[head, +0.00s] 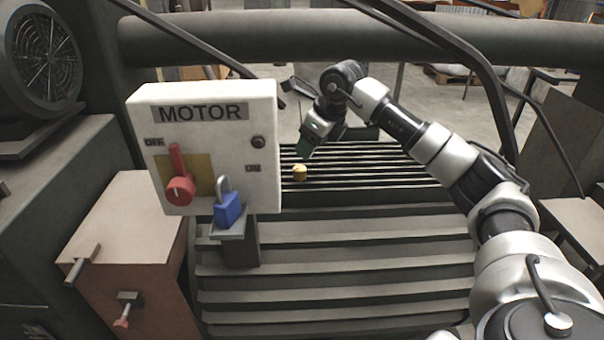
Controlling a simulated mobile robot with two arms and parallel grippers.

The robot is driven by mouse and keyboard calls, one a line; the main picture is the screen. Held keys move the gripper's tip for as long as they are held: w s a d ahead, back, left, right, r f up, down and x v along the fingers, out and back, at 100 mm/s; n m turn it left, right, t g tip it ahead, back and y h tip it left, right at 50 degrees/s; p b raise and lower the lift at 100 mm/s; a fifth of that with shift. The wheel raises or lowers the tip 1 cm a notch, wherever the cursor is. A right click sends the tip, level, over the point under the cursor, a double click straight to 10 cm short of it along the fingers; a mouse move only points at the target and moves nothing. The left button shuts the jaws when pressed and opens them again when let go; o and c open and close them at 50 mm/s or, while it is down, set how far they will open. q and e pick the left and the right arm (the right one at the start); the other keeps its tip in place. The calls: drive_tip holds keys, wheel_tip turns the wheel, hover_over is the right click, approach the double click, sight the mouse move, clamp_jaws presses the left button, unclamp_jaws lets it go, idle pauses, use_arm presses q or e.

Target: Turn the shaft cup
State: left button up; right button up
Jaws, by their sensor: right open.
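A small yellow cup-like piece (300,173), which looks like the shaft cup, sits at the dark slats just right of the motor box. My right arm reaches in from the right, and my right gripper (304,152) points down just above the yellow piece. The gripper is open and appears apart from the piece. Its fingers are small and dark here, so the exact gap is hard to tell. My left gripper is not in view.
A white MOTOR box (262,197) with a red switch handle (179,185) and a blue padlock (229,208) stands close on the left. A thick horizontal pipe (400,40) crosses behind. A reddish cabinet (125,215) stands at lower left. Slats (350,250) fill the front.

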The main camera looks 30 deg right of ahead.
sight(300, 167)
drive_tip(key=x, duration=0.9)
drive_tip(key=shift+f, duration=0.1)
drive_tip(key=shift+c, duration=0.3)
drive_tip(key=c, duration=0.9)
drive_tip(key=shift+o, duration=0.2)
drive_tip(key=shift+m+h+p, duration=0.45)
drive_tip(key=shift+m+h, duration=0.15)
drive_tip(key=shift+m, duration=1)
drive_tip(key=o, duration=0.9)
